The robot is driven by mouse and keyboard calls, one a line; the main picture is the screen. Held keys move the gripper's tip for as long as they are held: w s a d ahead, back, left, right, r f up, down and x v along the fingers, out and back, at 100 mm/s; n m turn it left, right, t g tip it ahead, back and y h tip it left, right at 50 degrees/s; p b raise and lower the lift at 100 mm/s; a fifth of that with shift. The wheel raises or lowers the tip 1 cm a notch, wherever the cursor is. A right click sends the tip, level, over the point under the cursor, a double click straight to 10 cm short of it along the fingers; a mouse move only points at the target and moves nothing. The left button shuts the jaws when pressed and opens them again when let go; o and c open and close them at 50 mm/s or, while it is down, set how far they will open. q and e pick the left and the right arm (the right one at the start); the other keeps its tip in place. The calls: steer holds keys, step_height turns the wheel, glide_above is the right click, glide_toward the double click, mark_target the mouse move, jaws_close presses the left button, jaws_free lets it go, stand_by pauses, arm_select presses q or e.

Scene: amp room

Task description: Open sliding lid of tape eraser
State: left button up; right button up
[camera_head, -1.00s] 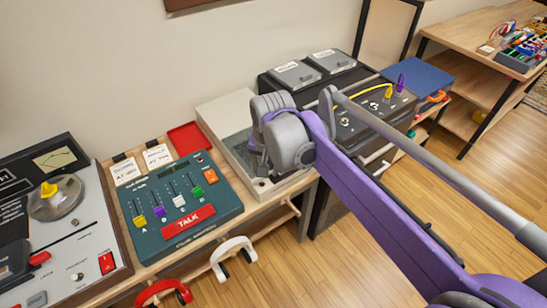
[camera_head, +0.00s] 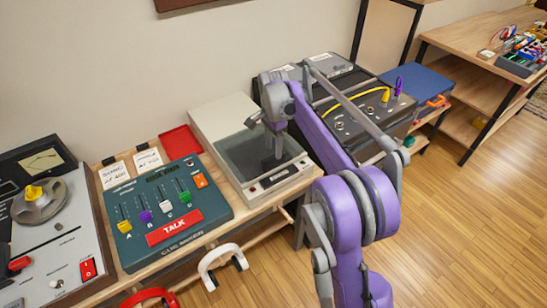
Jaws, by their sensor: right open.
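The tape eraser (camera_head: 210,119) is an off-white box on the bench with a dark, see-through sliding lid (camera_head: 238,153) on top. The lid looks closed over the box. A small dark label strip sits on its front edge. My right gripper (camera_head: 268,128) points down over the right part of the lid and is open. Its fingertips are small and partly blend with the dark lid, so I cannot tell whether they touch it. My left gripper is not in view.
A teal cue mixer (camera_head: 148,207) and a reel tape machine (camera_head: 55,230) stand to the left. A red tray (camera_head: 181,141) lies behind the mixer. A black amp with a yellow cable (camera_head: 345,125) stands to the right. White headphones (camera_head: 221,262) hang below the bench edge.

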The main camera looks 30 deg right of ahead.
mark_target(274, 156)
steer(key=shift+f, duration=2.4)
jaws_close()
